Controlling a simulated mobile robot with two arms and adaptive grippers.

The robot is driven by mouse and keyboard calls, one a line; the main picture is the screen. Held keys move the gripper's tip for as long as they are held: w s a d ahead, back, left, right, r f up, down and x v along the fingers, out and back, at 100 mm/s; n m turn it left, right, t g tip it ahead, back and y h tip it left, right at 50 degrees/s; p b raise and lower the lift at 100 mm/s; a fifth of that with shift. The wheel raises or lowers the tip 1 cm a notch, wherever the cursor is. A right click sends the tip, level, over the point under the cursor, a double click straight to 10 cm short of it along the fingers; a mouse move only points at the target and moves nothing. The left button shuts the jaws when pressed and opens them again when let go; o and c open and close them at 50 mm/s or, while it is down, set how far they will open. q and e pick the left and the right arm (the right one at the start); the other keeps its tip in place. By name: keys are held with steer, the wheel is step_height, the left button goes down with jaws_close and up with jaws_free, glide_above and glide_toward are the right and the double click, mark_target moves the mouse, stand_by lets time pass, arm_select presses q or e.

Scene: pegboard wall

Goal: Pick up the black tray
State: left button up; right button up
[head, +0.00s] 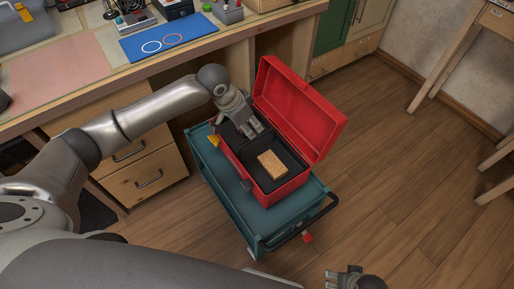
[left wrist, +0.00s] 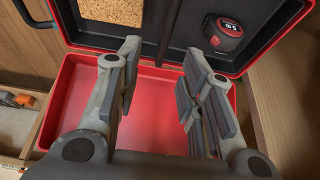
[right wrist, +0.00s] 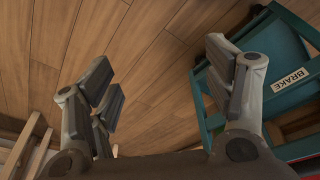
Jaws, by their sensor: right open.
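The black tray (head: 287,158) sits inside an open red toolbox (head: 285,190) on a teal cart (head: 232,205). A tan cork-like block (head: 272,163) lies in it. In the left wrist view a black surface (left wrist: 180,22) with the block (left wrist: 112,10) and a tape measure (left wrist: 226,32) is beyond the fingers. My left gripper (head: 249,127) is at the toolbox's far left part, its fingers apart with nothing seen between them. Its hand hides part of the tray. My right gripper (right wrist: 165,95) is open and empty over the floor beside the cart.
The raised red lid (head: 300,108) stands on the toolbox's right side. A wooden workbench (head: 60,70) with drawers is behind and left, with a blue mat (head: 170,38) on top. A wooden stool (head: 450,60) is at the right. Floor (head: 400,170) right of the cart is clear.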

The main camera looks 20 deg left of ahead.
arm_select(q)
steer(key=b, duration=0.1)
glide_above(257, 137)
steer(key=s, duration=0.2)
step_height(257, 137, down, 5)
steer(key=shift+w+a+f+b, duration=0.1)
steer(key=shift+w+f+b, duration=0.25)
steer(key=shift+f, duration=0.4)
steer(key=shift+w+d+f+b, duration=0.1)
steer(key=shift+w+f+b, duration=0.2)
steer(key=shift+f, duration=0.4)
steer(key=shift+w+a+f+b, duration=0.1)
steer(key=shift+w+f+b, duration=0.25)
steer(key=shift+f, duration=0.7)
arm_select(e)
steer(key=w+v, duration=0.2)
steer(key=v, duration=0.9)
steer(key=shift+w+r+t, duration=0.4)
steer(key=shift+w+r, duration=0.05)
steer(key=shift+w, duration=0.2)
steer(key=shift+f, duration=0.1)
arm_select(q)
steer(key=shift+f, duration=0.1)
arm_select(e)
steer(key=shift+f, duration=0.3)
